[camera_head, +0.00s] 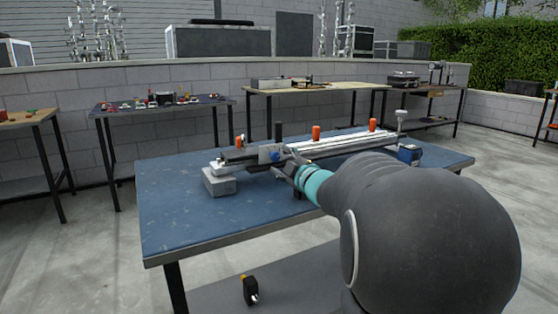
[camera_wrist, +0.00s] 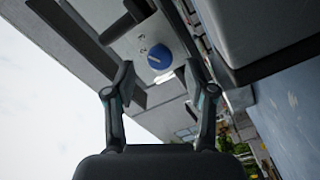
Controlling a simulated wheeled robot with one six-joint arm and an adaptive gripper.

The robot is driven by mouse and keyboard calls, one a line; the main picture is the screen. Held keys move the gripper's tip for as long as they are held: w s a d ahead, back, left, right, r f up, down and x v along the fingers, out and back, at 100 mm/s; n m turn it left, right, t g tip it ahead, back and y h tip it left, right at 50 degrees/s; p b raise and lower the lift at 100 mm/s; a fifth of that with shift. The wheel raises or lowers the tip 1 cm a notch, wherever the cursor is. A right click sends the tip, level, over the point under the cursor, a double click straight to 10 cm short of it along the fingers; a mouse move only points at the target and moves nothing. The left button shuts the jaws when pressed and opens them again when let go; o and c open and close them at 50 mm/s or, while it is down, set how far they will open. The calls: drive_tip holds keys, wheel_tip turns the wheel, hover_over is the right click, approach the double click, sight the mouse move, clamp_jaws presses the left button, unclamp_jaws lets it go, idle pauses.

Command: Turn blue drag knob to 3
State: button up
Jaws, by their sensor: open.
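The blue drag knob (camera_wrist: 159,57) is round and sits on a light plate with small marks beside it in the wrist view. In the head view the blue knob (camera_head: 276,156) is small, on the left part of a long rail device (camera_head: 310,146) lying on the blue table. My gripper (camera_wrist: 160,82) is open, with one finger on each side of the knob in the picture and space between them. I cannot tell whether either finger touches it. In the head view my gripper (camera_head: 291,168) is close in front of the knob, partly hidden by my arm. The knob's setting is too small to read.
The blue table (camera_head: 190,215) has free room at its front left. A grey block (camera_head: 218,182) supports the device's left end. Other tables (camera_head: 150,104) stand along the wall. A small black object (camera_head: 249,290) shows below the table.

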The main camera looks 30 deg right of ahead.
drive_tip(key=s, duration=0.9)
drive_tip(key=shift+s+d, duration=0.15)
drive_tip(key=shift+s, duration=0.1)
drive_tip(key=shift+s+a+r+m+h, duration=0.15)
drive_tip(key=shift+a+m+h, duration=0.25)
drive_tip(key=shift+m+h, duration=0.45)
drive_tip(key=s+a+f+m+g, duration=0.3)
drive_tip(key=s+a+f+g, duration=0.1)
drive_tip(key=s, duration=0.4)
drive_tip(key=s+a+f+m+g, duration=0.4)
drive_tip(key=s+a+f, duration=0.2)
drive_tip(key=s+a, duration=0.2)
drive_tip(key=s+a+f+m+g+y, duration=0.1)
drive_tip(key=s+a+f+m+g, duration=0.2)
drive_tip(key=s+a+f, duration=0.3)
drive_tip(key=shift+s+a+g, duration=0.55)
drive_tip(key=shift+s+g, duration=0.15)
drive_tip(key=shift+s, duration=0.5)
